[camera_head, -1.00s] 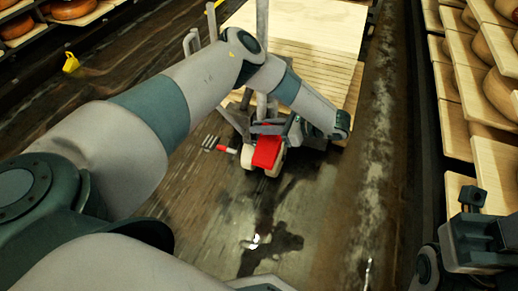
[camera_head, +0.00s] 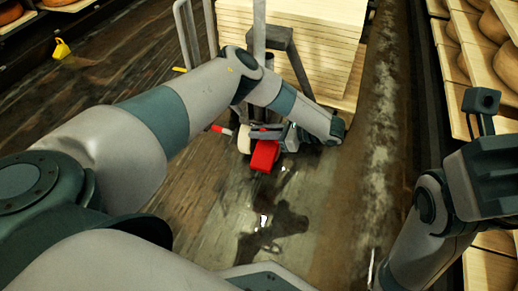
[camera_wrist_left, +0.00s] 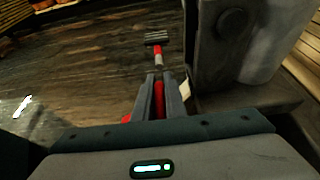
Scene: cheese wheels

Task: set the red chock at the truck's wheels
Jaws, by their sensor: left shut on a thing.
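The red chock (camera_head: 264,157) is held low over the floor, just in front of the truck. My left gripper (camera_head: 268,132) is shut on it; in the left wrist view red shows between the fingers (camera_wrist_left: 158,98). The truck (camera_head: 283,38) carries a stack of pale boards. One cream wheel (camera_head: 244,140) shows just left of the chock; my arm and gripper hide other parts. Whether the chock touches floor or wheel, I cannot tell. My right gripper (camera_head: 483,108) is raised at the right edge, its jaws unclear.
A tool with a red and white handle (camera_head: 222,130) lies on the floor left of the wheel; its grey head (camera_wrist_left: 157,37) shows in the left wrist view. Shelves of cheese wheels (camera_head: 495,30) line the right. A yellow object (camera_head: 61,48) is at upper left. The floor in front is wet.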

